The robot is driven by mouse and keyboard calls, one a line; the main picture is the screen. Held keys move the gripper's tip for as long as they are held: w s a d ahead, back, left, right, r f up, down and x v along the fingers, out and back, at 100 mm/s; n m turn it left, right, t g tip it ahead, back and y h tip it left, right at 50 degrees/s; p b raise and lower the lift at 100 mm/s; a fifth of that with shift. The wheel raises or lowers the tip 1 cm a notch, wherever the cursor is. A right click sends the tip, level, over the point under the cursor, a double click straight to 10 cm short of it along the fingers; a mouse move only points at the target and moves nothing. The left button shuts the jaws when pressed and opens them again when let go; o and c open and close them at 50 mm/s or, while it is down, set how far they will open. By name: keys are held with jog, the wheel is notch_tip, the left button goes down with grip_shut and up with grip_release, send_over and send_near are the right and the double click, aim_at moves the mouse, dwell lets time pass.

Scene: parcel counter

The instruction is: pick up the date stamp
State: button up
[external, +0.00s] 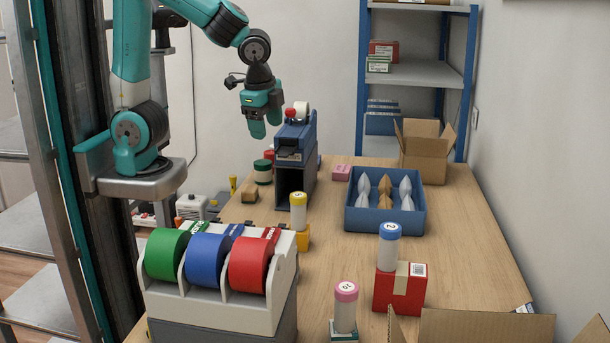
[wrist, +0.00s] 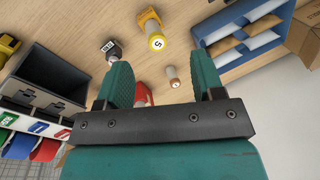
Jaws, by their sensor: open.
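My gripper (external: 265,130) is open and empty, pointing down beside the blue printer-like unit (external: 308,135) in the external view. A red round knob (external: 290,113) and a pale roll-shaped thing (external: 301,109) show at that unit's top. In the wrist view a red thing (wrist: 142,95) shows between my open fingers (wrist: 160,65), partly hidden by the gripper. A small dark block with a white label (wrist: 110,48) lies beyond my left finger; a pale-topped cylinder (wrist: 173,77) is near the right one. I cannot tell for certain which of these is the date stamp.
A tape dispenser (external: 220,308) with green, blue and red rolls stands in front. A blue tray (external: 385,221) holds several pouches. Capped cylinders with yellow (external: 298,198), blue (external: 390,230) and pink (external: 346,292) tops stand around. An open carton (external: 425,152) is at the back.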

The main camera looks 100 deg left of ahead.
jog(key=w+d+f+m+h+b, duration=0.1)
jog(key=w+d+f+m, duration=0.3)
jog(key=d+m, duration=0.35)
jog(key=w+d+f+m+h+b, duration=0.1)
jog(key=w+d+f+m, duration=0.3)
jog(key=d+m, duration=0.3)
jog(key=shift+n+g, duration=0.4)
jog(key=shift+n, duration=0.05)
jog(key=f, duration=0.3)
jog(key=f+p, duration=0.1)
jog(key=f, duration=0.3)
jog(key=f+p, duration=0.1)
jog(key=f, duration=0.3)
jog(key=shift+w+d+f, duration=0.1)
jog(key=shift+w+d, duration=0.1)
jog(key=shift+d, duration=0.2)
jog(key=shift+a+f+p, duration=0.15)
jog(key=shift+f+p, duration=0.3)
jog(key=shift+f, duration=1.05)
jog(key=shift+a+f+p, duration=0.15)
jog(key=shift+f+p, duration=0.25)
jog(key=shift+f, duration=1.1)
jog(key=c, duration=1.1)
jog(key=shift+r, duration=0.15)
